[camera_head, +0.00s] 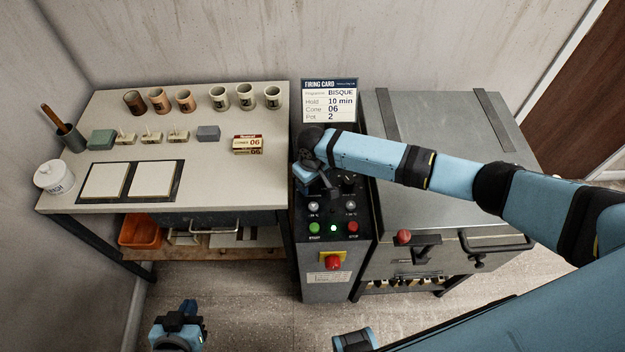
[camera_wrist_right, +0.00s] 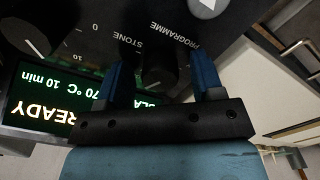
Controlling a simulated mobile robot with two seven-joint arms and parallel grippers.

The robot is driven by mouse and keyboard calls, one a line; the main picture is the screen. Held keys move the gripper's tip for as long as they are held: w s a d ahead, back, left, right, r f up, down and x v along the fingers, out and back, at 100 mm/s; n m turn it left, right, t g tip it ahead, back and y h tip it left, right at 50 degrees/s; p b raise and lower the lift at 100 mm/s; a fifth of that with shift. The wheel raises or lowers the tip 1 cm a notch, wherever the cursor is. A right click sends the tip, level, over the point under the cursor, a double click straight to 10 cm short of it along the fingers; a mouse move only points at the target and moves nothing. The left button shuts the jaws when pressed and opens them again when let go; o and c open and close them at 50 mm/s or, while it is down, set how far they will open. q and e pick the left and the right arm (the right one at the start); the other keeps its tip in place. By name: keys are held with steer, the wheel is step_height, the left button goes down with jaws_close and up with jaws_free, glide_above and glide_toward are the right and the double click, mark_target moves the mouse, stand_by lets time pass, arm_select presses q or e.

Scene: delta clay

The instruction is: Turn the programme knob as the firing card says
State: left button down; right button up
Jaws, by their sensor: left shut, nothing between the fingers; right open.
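The firing card (camera_head: 330,101) stands upright at the back of the kiln's control box and reads programme BISQUE, hold 10 min, cone 06, pot 2. My right gripper (camera_head: 328,188) is over the upper part of the control panel (camera_head: 313,238). In the right wrist view its fingers (camera_wrist_right: 158,76) are open, one on each side of the dark programme knob (camera_wrist_right: 158,58). I cannot tell whether they touch it. The labels PROGRAMME and STONE show upside down; the knob's pointer is not clear. My left gripper (camera_head: 180,332) is shut and empty, low at the front, away from the panel.
A lit display (camera_wrist_right: 48,95) reads READY and 10 min. A second knob (camera_wrist_right: 25,38) is beside it. The panel has a green button (camera_head: 314,228), a red button (camera_head: 352,227) and a red emergency knob (camera_head: 333,262). The worktable (camera_head: 215,180) holds pots and cones; the kiln (camera_head: 430,115) stands right.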

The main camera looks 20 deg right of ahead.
steer(key=c, duration=0.9)
steer(key=shift+r, duration=0.1)
steer(key=shift+n+p, duration=0.75)
steer(key=shift+n, duration=0.25)
steer(key=n+p, duration=0.1)
steer(key=n, duration=0.1)
steer(key=shift+n, duration=0.4)
steer(key=n+p, duration=0.1)
steer(key=n, duration=0.2)
steer(key=shift+n, duration=1.9)
